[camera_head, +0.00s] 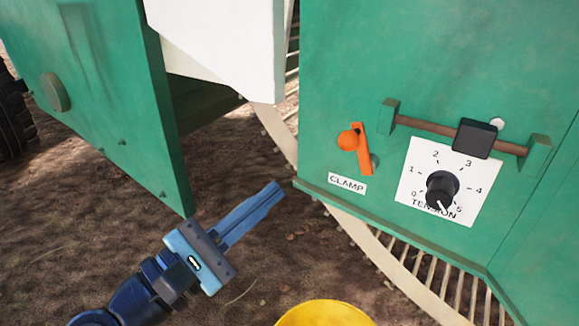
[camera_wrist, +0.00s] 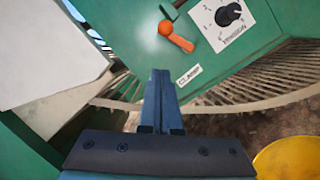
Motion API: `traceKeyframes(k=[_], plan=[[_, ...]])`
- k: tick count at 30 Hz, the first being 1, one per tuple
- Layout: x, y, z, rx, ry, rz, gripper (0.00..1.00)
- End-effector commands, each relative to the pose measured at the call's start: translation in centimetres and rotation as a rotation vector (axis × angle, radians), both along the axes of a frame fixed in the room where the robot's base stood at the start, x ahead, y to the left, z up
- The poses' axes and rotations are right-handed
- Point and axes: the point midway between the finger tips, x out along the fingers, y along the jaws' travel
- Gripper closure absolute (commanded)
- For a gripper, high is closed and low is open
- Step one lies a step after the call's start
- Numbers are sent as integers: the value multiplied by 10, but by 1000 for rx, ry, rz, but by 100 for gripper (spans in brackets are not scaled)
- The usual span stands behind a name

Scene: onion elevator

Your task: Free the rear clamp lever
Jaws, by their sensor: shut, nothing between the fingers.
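The clamp lever (camera_head: 363,150) is an orange arm with a round orange knob, on the green panel above a white label reading CLAMP (camera_head: 347,183). Its knob is at its left side in the head view. It also shows in the wrist view (camera_wrist: 178,38), ahead of the fingers and slightly right. My gripper (camera_head: 278,187) has blue fingers pressed together and empty. It is left of and below the lever, apart from it. In the wrist view the fingertips (camera_wrist: 160,75) point toward the panel, below the lever. Only one clamp lever shows.
Right of the lever are a black tension knob (camera_head: 442,188) on a white dial plate and a brown bar (camera_head: 425,126) with a black block (camera_head: 475,138). A white chute (camera_head: 225,40) hangs above left. A yellow round object (camera_head: 325,314) is at the bottom. Slatted bars run below the panel.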

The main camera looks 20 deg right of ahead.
Motion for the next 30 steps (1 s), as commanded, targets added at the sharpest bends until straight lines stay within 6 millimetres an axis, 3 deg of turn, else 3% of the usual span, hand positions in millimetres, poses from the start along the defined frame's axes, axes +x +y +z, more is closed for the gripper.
traceKeyframes(k=[3,9,25,28,30], plan=[[-8,20,-2,-1,3,4,100],[-15,34,-7,-1,2,1,100],[-16,35,-8,-1,0,-1,100],[-16,35,11,-42,1,2,100],[-16,34,41,-116,5,1,100]])
